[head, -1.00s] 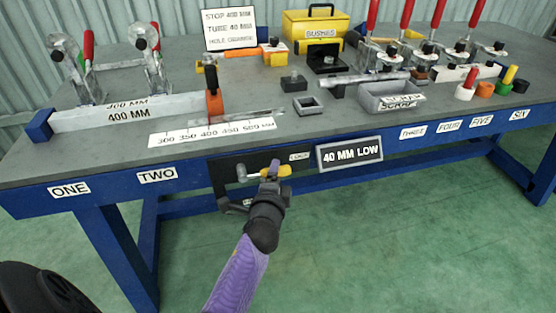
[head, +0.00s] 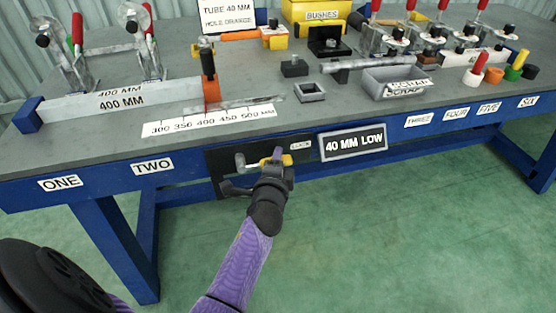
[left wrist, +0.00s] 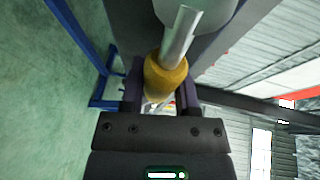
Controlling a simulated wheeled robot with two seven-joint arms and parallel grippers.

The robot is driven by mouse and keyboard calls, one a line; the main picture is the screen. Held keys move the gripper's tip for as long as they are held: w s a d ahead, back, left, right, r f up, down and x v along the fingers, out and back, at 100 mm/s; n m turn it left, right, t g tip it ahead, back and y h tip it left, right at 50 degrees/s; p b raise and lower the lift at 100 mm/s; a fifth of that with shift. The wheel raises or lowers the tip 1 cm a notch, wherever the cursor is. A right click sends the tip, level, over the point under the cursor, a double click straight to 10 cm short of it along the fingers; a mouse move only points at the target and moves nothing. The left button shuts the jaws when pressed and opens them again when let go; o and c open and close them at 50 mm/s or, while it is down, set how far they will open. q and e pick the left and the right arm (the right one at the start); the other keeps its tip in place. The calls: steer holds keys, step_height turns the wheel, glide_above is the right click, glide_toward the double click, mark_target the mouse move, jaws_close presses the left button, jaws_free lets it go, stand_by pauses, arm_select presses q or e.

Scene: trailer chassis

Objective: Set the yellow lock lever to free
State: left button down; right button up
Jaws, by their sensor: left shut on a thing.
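The yellow lock lever (head: 287,160) sits on a dark panel (head: 215,160) on the front of the blue bench, beside a small white label that seems to read LOCK (head: 300,145). A silver bar (head: 241,163) shows left of the yellow grip. My left gripper (head: 276,158) is at the lever, with its fingers closed around the yellow grip. In the left wrist view, the yellow grip (left wrist: 166,78) lies between the purple fingers, with a metal rod (left wrist: 181,38) running out of it. The gripper hides part of the lever. My right gripper is not in view.
A 40 MM LOW sign (head: 352,142) hangs right of the panel. The bench top (head: 330,120) above holds a scale strip (head: 215,119), a long bar (head: 110,105), clamps and a scrap tray (head: 398,88). Green floor in front of the bench is clear.

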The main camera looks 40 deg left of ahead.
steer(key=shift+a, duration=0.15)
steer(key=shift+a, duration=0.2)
arm_select(q)
steer(key=shift+f, duration=0.1)
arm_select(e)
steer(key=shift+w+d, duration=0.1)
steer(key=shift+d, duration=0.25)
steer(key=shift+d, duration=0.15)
